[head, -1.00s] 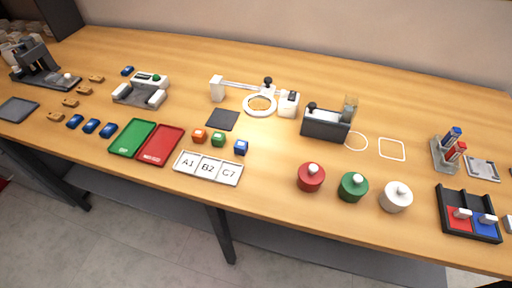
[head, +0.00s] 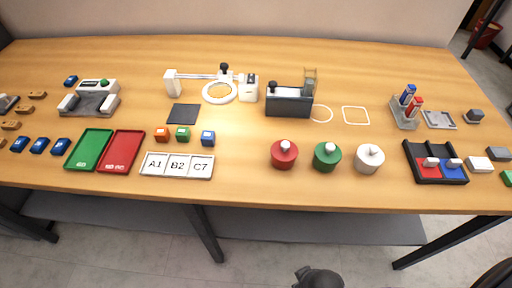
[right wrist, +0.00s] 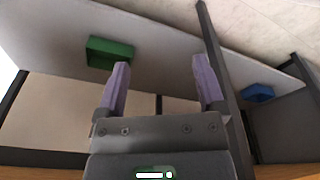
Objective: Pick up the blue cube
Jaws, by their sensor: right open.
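I cannot make out the blue cube in that view. My left gripper is not in view.
Red, green and white knobbed cylinders (head: 284,154) stand right of the cube. A green tray (head: 89,149) and a red tray (head: 121,151) lie left. A dark square pad (head: 183,114) lies behind. A green bin (right wrist: 110,50) and a blue bin (right wrist: 257,92) show in the wrist view.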

